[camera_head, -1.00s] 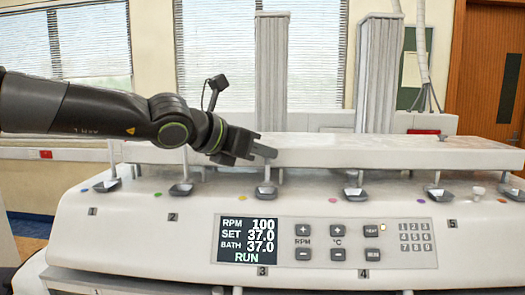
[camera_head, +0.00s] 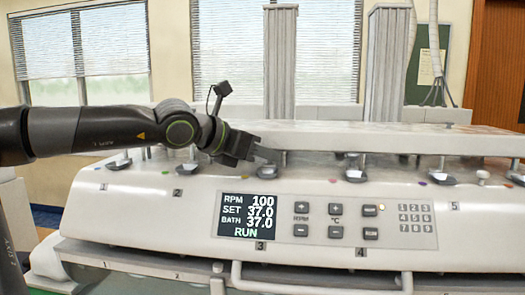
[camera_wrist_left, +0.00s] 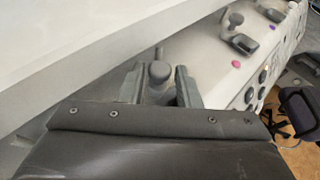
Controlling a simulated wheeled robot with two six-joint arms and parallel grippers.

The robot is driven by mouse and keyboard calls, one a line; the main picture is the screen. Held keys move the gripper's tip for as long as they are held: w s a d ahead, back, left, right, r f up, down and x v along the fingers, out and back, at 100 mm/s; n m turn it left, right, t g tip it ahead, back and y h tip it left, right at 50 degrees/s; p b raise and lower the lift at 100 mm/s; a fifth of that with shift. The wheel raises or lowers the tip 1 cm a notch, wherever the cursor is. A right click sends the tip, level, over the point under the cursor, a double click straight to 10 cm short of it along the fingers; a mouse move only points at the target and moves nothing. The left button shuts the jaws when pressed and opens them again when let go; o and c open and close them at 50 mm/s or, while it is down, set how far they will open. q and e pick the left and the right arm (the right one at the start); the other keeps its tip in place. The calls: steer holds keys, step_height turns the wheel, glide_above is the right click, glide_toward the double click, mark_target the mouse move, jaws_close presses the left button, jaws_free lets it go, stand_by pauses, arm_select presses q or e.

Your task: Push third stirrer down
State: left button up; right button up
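The third stirrer, above the panel's "3" label, is mostly hidden by my left gripper (camera_head: 266,155) in the head view. In the left wrist view a grey stirrer with a round top (camera_wrist_left: 160,73) stands between the two fingers of my left gripper (camera_wrist_left: 158,86). The fingers are apart, with narrow gaps on both sides of it. I cannot tell whether either finger touches it. Other stirrers stand in the row, the second (camera_head: 186,169) to the left and the fourth (camera_head: 355,174) to the right. My right gripper is out of view.
The white tablet machine (camera_head: 140,205) has a front display (camera_head: 247,216) reading RPM 100 and RUN. A long white head bar (camera_head: 400,139) runs above the stirrers, close behind my gripper. Two tall grey columns (camera_head: 280,70) rise behind. A white rail (camera_head: 320,287) crosses the front.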

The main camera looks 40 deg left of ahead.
arm_select(q)
steer(key=shift+b+v, duration=1.05)
steer(key=shift+b, duration=0.05)
steer(key=b+v, duration=0.2)
steer(key=shift+s+a+r+b, duration=0.1)
steer(key=shift+s+b, duration=0.15)
steer(key=shift+b, duration=0.15)
steer(key=b+v, duration=0.2)
steer(key=v, duration=0.1)
steer(key=shift+s+b, duration=0.2)
steer(key=shift+b, duration=0.2)
steer(key=b+v, duration=0.3)
steer(key=v, duration=0.6)
steer(key=shift+s, duration=0.15)
steer(key=shift+r, duration=0.2)
